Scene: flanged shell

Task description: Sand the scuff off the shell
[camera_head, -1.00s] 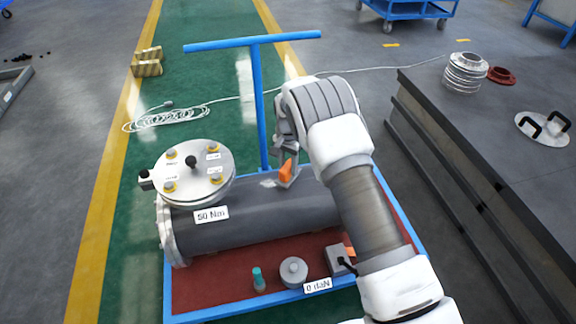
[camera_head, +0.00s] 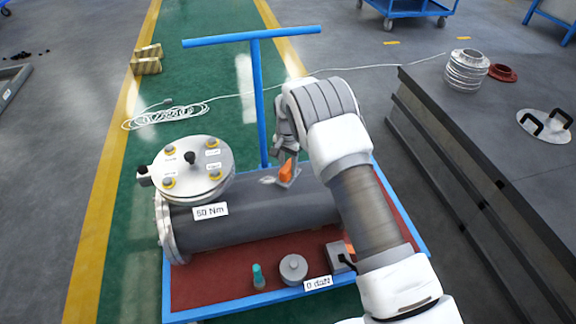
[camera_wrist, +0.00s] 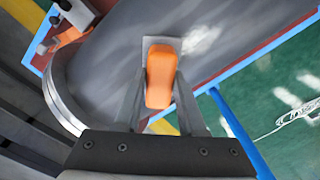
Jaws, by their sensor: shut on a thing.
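The shell (camera_head: 255,215) is a dark grey cylinder lying on the red bed of a blue cart, with a flange at its left end in the head view. A pale scuff (camera_head: 267,180) shows on its top. It also shows in the wrist view (camera_wrist: 205,36), beside the sanding block's pad. My gripper (camera_head: 284,163) is shut on the orange handle of the sanding block (camera_head: 287,171). In the wrist view the fingers (camera_wrist: 160,88) flank the handle (camera_wrist: 161,75), and the grey pad lies against or just over the shell. Contact is hard to tell.
A round lidded branch (camera_head: 192,170) with yellow caps rises at the shell's left. A teal-topped item (camera_head: 258,277), a grey weight (camera_head: 293,268) and a grey box (camera_head: 337,258) sit along the cart's front. The blue T-handle (camera_head: 258,100) stands behind. A dark bench (camera_head: 480,150) is at right.

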